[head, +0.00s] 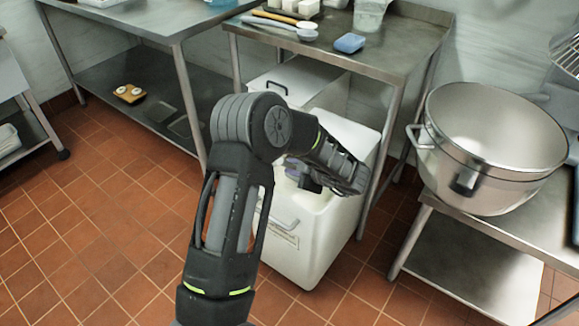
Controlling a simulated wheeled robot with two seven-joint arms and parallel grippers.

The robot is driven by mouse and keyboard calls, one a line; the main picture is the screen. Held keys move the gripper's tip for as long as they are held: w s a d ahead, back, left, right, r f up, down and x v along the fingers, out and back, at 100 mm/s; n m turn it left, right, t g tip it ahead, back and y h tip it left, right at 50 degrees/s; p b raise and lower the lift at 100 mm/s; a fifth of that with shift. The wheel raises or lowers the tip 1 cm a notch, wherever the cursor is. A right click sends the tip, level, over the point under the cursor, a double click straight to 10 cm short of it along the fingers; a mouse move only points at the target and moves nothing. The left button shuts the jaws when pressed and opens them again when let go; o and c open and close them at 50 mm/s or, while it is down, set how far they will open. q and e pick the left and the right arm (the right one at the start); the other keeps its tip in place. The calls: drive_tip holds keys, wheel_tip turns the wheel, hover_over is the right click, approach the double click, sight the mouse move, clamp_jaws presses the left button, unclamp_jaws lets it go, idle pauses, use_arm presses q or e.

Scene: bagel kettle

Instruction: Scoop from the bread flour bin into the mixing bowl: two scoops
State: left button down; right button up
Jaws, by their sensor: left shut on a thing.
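The white bread flour bin (323,232) stands on the floor in the middle, with a label and a handle on its front. My left arm reaches over it and hides much of its top. My left gripper (306,181) is low at the bin's opening, shut on a mostly hidden thing, seemingly the scoop; a small purplish part shows beside the fingers. The flour inside is hard to make out. The large steel mixing bowl (490,130) stands upright on a steel table at the right; its visible inside looks empty. My right gripper is not in view.
A steel table (390,62) behind the bin carries a blue sponge (349,43), a long-handled utensil and white containers. A second lidded white bin (300,80) stands under it. The bowl's side handle (419,136) juts toward the bin. The tiled floor at left is clear.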

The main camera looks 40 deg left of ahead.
sight(298, 179)
use_arm(q)
drive_tip(key=f+b, duration=0.1)
drive_tip(key=f, duration=0.1)
drive_tip(key=w+f+b, duration=0.1)
drive_tip(key=f+b, duration=0.1)
drive_tip(key=f, duration=0.1)
drive_tip(key=w+f+b, duration=0.1)
drive_tip(key=f+b, duration=0.1)
drive_tip(key=shift+w+f, duration=0.1)
drive_tip(key=shift+f, duration=0.3)
drive_tip(key=shift+w+n+t+b, duration=0.15)
drive_tip(key=shift+n+t+b, duration=0.15)
drive_tip(key=shift+r, duration=0.1)
drive_tip(key=shift+m, duration=0.4)
drive_tip(key=r+p, duration=0.2)
drive_tip(key=s+r+p, duration=0.1)
drive_tip(key=r+p, duration=0.1)
drive_tip(key=p, duration=0.1)
drive_tip(key=r+p, duration=0.2)
drive_tip(key=p, duration=0.1)
drive_tip(key=shift+s+r, duration=0.15)
drive_tip(key=shift+s, duration=0.2)
drive_tip(key=shift+f, duration=0.2)
drive_tip(key=shift+r, duration=0.1)
